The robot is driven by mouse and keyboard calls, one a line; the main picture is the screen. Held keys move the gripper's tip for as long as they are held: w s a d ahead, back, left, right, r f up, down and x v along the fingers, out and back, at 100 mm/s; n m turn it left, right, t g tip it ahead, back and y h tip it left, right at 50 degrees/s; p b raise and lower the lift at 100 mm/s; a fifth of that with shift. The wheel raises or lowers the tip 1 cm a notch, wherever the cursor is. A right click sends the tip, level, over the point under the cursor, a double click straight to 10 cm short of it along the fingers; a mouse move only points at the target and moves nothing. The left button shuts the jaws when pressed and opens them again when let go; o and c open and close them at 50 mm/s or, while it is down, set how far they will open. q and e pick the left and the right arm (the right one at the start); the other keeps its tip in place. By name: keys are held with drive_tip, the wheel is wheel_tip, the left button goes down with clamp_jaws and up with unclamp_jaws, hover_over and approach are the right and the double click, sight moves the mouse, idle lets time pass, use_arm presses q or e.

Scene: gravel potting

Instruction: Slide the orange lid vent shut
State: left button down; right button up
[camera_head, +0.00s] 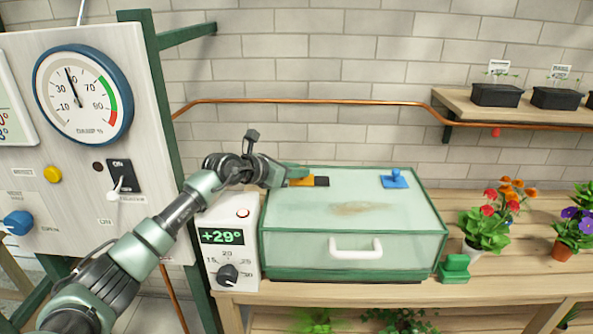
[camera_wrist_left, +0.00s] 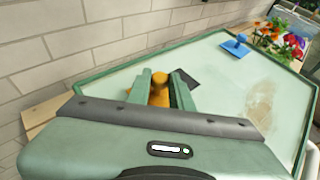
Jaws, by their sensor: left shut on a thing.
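The orange lid vent (camera_head: 301,182) lies on the pale glass lid (camera_head: 365,185) of the green-framed propagator box, near its back left. A dark slot (camera_head: 321,181) shows just to its right. In the left wrist view the orange vent's knob (camera_wrist_left: 159,90) stands between my finger pads, with the dark slot (camera_wrist_left: 188,79) beside it. My left gripper (camera_head: 296,171) is shut on this knob. The fingers hide part of the vent. My right gripper is in neither view.
A blue T-shaped piece (camera_head: 395,179) sits at the lid's back right. A white handle (camera_head: 356,249) is on the box front. A heater control box (camera_head: 229,240) reading +29° stands at the left. Potted flowers (camera_head: 487,231) and a small green block (camera_head: 455,268) are at the right.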

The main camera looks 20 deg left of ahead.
sight(313, 183)
use_arm(q)
drive_tip(key=d, duration=0.2)
drive_tip(key=w+d+p, duration=0.1)
drive_tip(key=d, duration=0.2)
drive_tip(key=shift+w, duration=0.2)
drive_tip(key=c, duration=1.5)
unclamp_jaws()
drive_tip(key=shift+c, duration=0.2)
drive_tip(key=shift+o, duration=1.3)
drive_tip(key=shift+d, duration=0.15)
drive_tip(key=shift+s+a+r, duration=0.1)
drive_tip(key=shift+s+a, duration=0.2)
drive_tip(key=shift+a, duration=0.1)
drive_tip(key=b+v, duration=0.1)
drive_tip(key=v, duration=0.6)
drive_tip(key=shift+d, duration=0.2)
